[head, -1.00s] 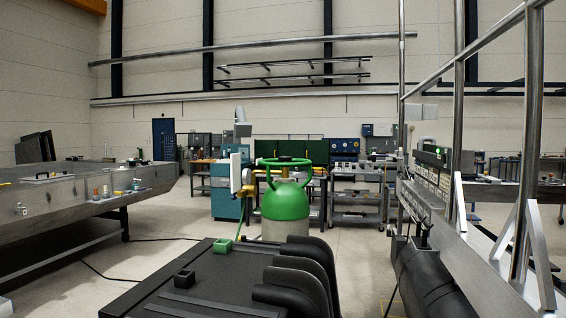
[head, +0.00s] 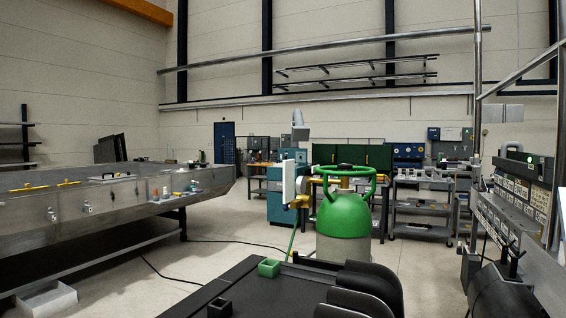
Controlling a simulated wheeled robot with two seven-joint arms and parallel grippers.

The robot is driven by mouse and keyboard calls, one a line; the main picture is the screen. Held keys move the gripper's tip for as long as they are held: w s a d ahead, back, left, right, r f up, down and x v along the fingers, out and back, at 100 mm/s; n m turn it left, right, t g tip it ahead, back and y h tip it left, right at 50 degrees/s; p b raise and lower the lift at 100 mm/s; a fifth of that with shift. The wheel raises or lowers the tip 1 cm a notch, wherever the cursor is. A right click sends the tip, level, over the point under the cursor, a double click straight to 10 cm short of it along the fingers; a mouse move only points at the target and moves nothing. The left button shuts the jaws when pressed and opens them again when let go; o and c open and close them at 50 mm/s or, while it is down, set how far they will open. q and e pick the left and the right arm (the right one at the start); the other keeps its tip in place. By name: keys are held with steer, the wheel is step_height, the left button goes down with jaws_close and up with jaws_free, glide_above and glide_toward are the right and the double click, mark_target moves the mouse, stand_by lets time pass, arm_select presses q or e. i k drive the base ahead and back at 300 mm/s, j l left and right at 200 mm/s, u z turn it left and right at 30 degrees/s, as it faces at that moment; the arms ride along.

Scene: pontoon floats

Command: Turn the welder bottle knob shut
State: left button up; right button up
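The welder bottle (head: 344,225) stands upright ahead, just right of the middle of the head view. It has a green top with a ring-shaped guard and a grey lower body. A dark knob (head: 345,167) sits at its top centre, inside the green ring. A brass fitting (head: 304,205) with a white panel sticks out on its left side. The bottle's foot is hidden behind my dark body parts. Neither of my grippers shows in this view.
A grey metal pontoon hull (head: 90,215) stands on the left, with small parts on its side. A cart (head: 422,207) and a green-backed bench (head: 380,157) stand behind the bottle. A control panel (head: 520,195) and posts stand at right. Floor (head: 225,245) left of the bottle is open, with a dark cable.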

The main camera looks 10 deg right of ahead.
mark_target(345, 167)
steer(key=i+j+u, duration=0.1)
steer(key=j+u, duration=0.15)
steer(key=j, duration=0.25)
steer(key=i+j+u, duration=0.25)
steer(key=j, duration=0.2)
steer(key=i+j+u, duration=0.2)
steer(key=j, duration=0.25)
steer(key=i+j+u, duration=0.25)
steer(key=j, duration=0.15)
steer(key=i+j+u, duration=0.15)
steer(key=i, duration=0.25)
steer(key=i+j+u, duration=0.1)
steer(key=i+j, duration=0.2)
steer(key=i, duration=0.15)
steer(key=i+z, duration=0.95)
steer(key=z, duration=0.15)
steer(key=i+l+z, duration=0.2)
steer(key=i+z, duration=0.8)
steer(key=i+j+z, duration=0.2)
steer(key=i+z, duration=0.3)
steer(key=i+j+z, duration=0.35)
steer(key=z, duration=0.15)
